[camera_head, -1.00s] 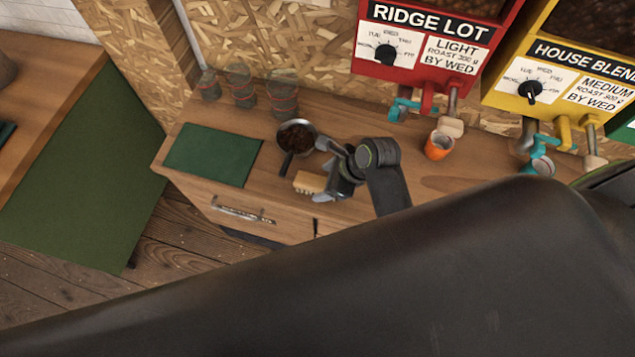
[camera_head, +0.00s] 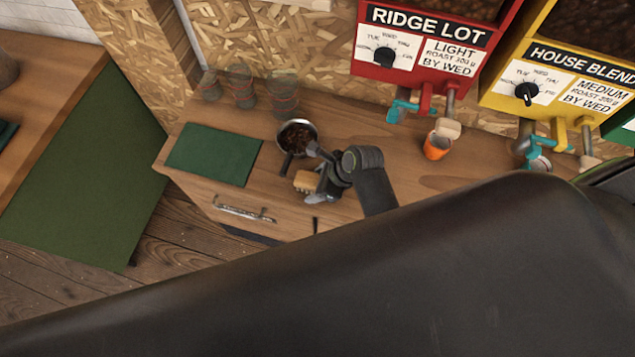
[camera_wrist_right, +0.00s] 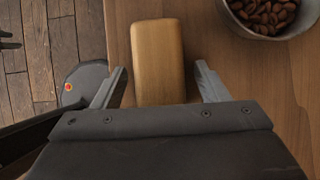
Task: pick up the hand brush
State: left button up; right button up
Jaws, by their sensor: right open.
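The hand brush (camera_head: 306,181) lies on the wooden counter near its front edge, below the metal pan. In the right wrist view its plain wooden back (camera_wrist_right: 158,58) is up, and its near end reaches between my fingers. My right gripper (camera_head: 316,176) is at the brush's right side in the head view. In the wrist view the right gripper (camera_wrist_right: 160,88) is open, with one finger on each side of the brush and a gap on both sides. The bristles are hidden. My left gripper is not in view.
A metal pan of beans (camera_head: 297,134) stands just behind the brush, close to my right gripper. A green mat (camera_head: 213,158) lies left, with several glass jars (camera_head: 242,88) behind. An orange cup (camera_head: 437,146) stands right, below the red dispenser (camera_head: 425,45). The drawer handle (camera_head: 244,214) projects in front.

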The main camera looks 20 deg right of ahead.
jog(key=shift+f, duration=0.15)
dwell(0.3)
jog(key=c, duration=1.1)
notch_tip(320, 180, up, 11)
jog(key=shift+f+b, duration=0.2)
jog(key=shift+b, duration=0.5)
